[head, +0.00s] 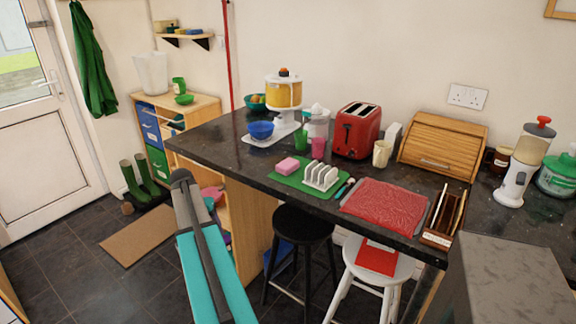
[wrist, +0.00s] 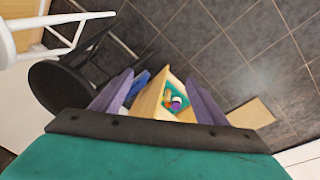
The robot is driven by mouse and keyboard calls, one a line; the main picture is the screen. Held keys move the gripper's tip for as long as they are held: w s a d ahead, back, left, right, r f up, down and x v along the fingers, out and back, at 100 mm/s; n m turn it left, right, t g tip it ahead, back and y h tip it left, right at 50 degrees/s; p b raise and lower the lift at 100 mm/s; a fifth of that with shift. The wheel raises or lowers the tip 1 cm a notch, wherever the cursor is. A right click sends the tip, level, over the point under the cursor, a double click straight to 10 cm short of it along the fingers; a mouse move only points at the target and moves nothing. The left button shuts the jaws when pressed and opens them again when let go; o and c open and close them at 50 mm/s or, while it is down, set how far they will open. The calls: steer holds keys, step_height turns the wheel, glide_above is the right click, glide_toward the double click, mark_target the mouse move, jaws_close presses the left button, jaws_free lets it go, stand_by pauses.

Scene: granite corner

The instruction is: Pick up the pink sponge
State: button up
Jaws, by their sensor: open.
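The pink sponge (head: 287,165) lies on the left part of a green mat (head: 284,181) on the dark counter in the head view. A white rack (head: 321,176) stands on the same mat, just right of the sponge. My gripper (wrist: 160,98) shows in the wrist view as two purple fingers spread apart, with nothing held between them. Behind the fingers are the floor and a wooden shelf unit, well away. The sponge does not show in the wrist view. In the head view my teal arm rises in front of the counter, and the fingers cannot be made out.
A pink cup (head: 318,148), green cup (head: 300,139) and red toaster (head: 356,130) stand behind the mat. A red mat (head: 384,205) lies to its right. A black stool (head: 303,225) and white stool (head: 378,262) stand below the counter's front edge.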

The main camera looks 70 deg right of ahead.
steer(key=s+d+r+m, duration=0.2)
steer(key=s+d+r, duration=0.4)
steer(key=r, duration=0.4)
steer(key=s+d+r+m+h+p, duration=0.1)
steer(key=s+d+r+m, duration=0.2)
steer(key=s+d+r, duration=0.4)
steer(key=s+d+r+m+h+p, duration=0.1)
steer(key=s+d+r, duration=0.5)
steer(key=r, duration=0.8)
steer(key=d+m, duration=0.1)
steer(key=d, duration=0.2)
steer(key=shift+s+d+r, duration=0.15)
steer(key=shift+s+r, duration=0.05)
steer(key=shift+s, duration=0.15)
steer(key=shift+f, duration=0.1)
steer(key=p, duration=0.2)
glide_above(288, 163)
steer(key=a, duration=0.3)
steer(key=shift+w+d+f, duration=0.1)
steer(key=shift+w+f, duration=0.05)
steer(key=shift+f, duration=1.15)
steer(key=shift+w+d+f, duration=0.1)
steer(key=shift+f, duration=1.2)
steer(key=shift+w+d+f, duration=0.1)
steer(key=shift+w+f, duration=0.05)
steer(key=shift+f, duration=1.15)
steer(key=shift+f, duration=0.1)
steer(key=shift+p+x, duration=0.65)
steer(key=shift+x, duration=1.9)
steer(key=c, duration=1.1)
